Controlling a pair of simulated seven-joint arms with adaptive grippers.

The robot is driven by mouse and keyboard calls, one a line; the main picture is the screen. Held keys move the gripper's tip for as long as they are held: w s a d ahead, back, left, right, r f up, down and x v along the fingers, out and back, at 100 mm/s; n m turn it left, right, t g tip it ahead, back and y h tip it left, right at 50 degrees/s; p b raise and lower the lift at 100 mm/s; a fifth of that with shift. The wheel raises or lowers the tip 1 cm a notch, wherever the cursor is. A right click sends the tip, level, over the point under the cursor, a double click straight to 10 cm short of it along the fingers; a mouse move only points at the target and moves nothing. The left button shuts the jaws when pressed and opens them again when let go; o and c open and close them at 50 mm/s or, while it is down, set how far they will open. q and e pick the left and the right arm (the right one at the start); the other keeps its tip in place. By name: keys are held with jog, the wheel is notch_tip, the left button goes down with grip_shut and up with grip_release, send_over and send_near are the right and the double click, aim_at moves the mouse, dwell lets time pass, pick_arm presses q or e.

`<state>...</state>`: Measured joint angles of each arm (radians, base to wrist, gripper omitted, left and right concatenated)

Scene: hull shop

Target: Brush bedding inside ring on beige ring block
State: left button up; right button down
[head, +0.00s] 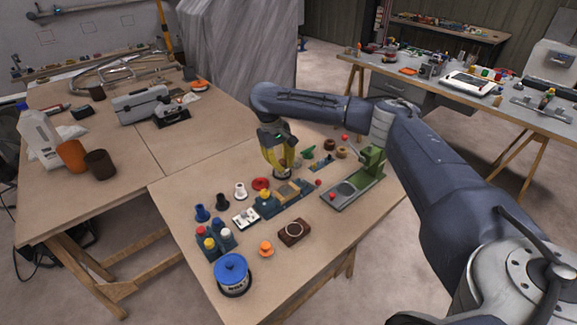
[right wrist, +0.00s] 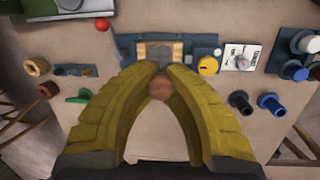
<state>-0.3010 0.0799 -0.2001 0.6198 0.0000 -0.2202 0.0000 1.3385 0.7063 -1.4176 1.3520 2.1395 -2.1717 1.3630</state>
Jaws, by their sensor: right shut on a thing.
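The beige ring block (head: 289,191) sits in a dark blue fixture (head: 270,207) on the near table. In the right wrist view the beige block (right wrist: 176,49) shows just beyond my fingertips, with a grey middle; its ring's inside cannot be made out. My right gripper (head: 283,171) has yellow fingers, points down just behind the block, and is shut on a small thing. In the right wrist view a brownish round end (right wrist: 160,88), perhaps the brush handle, shows between the fingers (right wrist: 162,70). The brush's bristles are hidden. My left gripper is not in view.
A green press (head: 366,176) with a red knob stands right of the fixture. A dark brown block with a ring (head: 294,232), an orange piece (head: 265,248) and a blue-lidded tub (head: 232,274) lie nearer. Blue bottles and small flanged parts stand left. The table's front right is bare.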

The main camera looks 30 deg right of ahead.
jog(key=shift+s+d+f, duration=0.1)
jog(key=shift+w+a+x, duration=0.15)
jog(key=shift+x, duration=0.9)
jog(key=shift+w+a+x, duration=0.15)
jog(key=shift+w+x, duration=0.05)
jog(key=shift+x, duration=0.85)
jog(key=shift+w+a+x, duration=0.15)
jog(key=shift+x, duration=0.9)
jog(key=shift+w+d+f, duration=0.15)
jog(key=shift+d+f, duration=0.25)
jog(key=shift+f, duration=0.3)
jog(key=shift+w+d, duration=0.1)
jog(key=shift+d, duration=0.7)
jog(key=shift+w+d, duration=0.15)
jog(key=shift+d, duration=0.6)
jog(key=shift+s+a, duration=0.15)
jog(key=shift+a, duration=0.9)
jog(key=shift+s+a, duration=0.15)
jog(key=shift+a, duration=0.9)
jog(key=shift+s+d+v, duration=0.2)
jog(key=shift+v, duration=1.1)
jog(key=shift+s+d+v, duration=0.15)
jog(key=shift+s+v, duration=0.05)
jog(key=shift+v, duration=1.1)
jog(key=shift+s+d+v, duration=0.2)
jog(key=shift+v, duration=1.1)
jog(key=shift+r, duration=0.2)
